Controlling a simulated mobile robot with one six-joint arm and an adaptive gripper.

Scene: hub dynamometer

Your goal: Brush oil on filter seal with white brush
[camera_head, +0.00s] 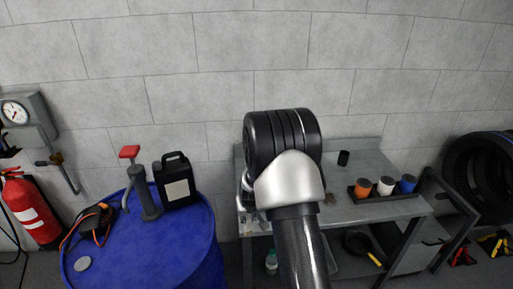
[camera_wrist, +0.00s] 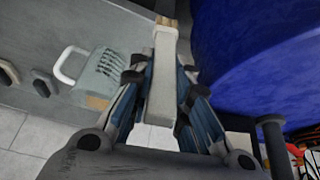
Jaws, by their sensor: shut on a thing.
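In the wrist view my gripper (camera_wrist: 160,78) is shut on the pale handle of a white brush (camera_wrist: 161,88). The brush points toward the top of the picture, with its tan bristle end (camera_wrist: 166,22) clear of the fingers. In the head view my arm hides the gripper and brush. No filter seal can be made out. In the wrist view a grey jug (camera_wrist: 93,77) with a white handle and dark lettering is left of the brush.
The grey bench (camera_head: 397,208) holds a dark tray with orange (camera_head: 363,188), white (camera_head: 385,186) and blue (camera_head: 407,184) cups. A blue drum (camera_head: 140,238) on the left carries a black jug (camera_head: 175,180) and a red-topped pump (camera_head: 140,190). A tyre (camera_head: 481,178) is far right.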

